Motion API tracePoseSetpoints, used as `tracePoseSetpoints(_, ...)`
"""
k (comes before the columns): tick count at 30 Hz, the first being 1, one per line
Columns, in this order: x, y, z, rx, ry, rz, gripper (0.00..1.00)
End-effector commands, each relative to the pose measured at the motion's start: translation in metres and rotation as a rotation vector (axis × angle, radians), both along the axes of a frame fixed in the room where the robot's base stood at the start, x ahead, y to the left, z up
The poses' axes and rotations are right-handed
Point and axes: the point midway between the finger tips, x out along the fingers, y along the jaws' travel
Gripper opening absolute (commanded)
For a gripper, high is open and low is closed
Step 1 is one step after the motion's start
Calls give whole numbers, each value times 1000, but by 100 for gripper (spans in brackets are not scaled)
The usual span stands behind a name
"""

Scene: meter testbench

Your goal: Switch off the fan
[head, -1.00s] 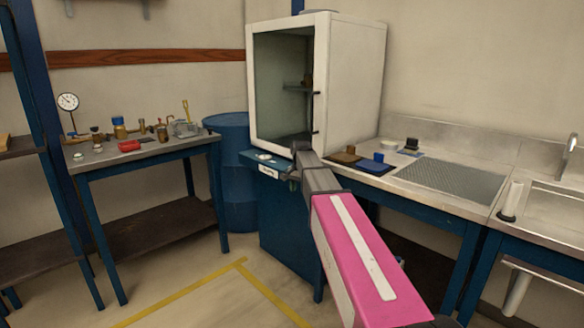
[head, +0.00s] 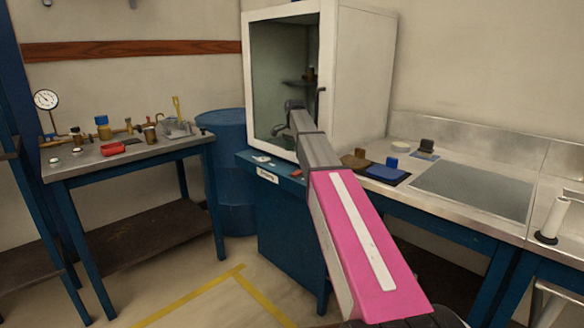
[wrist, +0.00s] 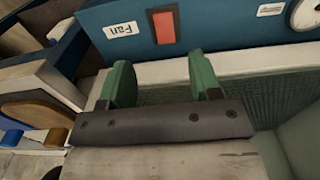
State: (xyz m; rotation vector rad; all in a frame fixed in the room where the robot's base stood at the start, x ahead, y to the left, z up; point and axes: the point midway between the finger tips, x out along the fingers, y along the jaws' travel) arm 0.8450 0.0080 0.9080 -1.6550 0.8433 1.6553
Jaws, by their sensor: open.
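A red switch (wrist: 164,29) sits on a blue panel (wrist: 215,22) at the top of the wrist view, beside a white label reading "Fan" (wrist: 122,24). My gripper (wrist: 160,75) is open, its two green fingers apart with nothing between them. The switch lies just beyond the gap between the fingertips, and I see no contact with it. In the head view my gripper (head: 291,106) is in front of the open front of the white cabinet (head: 360,80).
A round gauge (wrist: 308,12) is at the wrist view's upper right corner. The cabinet stands on a blue base (head: 285,225). A steel counter (head: 405,150) with a blue block (head: 391,162) is to the right. A workbench (head: 85,168) with instruments and a blue barrel (head: 222,160) are left.

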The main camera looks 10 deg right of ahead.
Motion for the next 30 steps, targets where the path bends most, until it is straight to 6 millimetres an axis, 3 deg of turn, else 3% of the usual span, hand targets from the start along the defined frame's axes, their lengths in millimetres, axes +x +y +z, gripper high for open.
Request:
tracePoseSetpoints(8, -1, 0, -21, 0, 2, -1, 57)
tracePoseSetpoints(21, 0, 0, -93, 0, 1, 0, 57)
tracePoseSetpoints(30, 0, 0, -108, 0, 0, 0, 57)
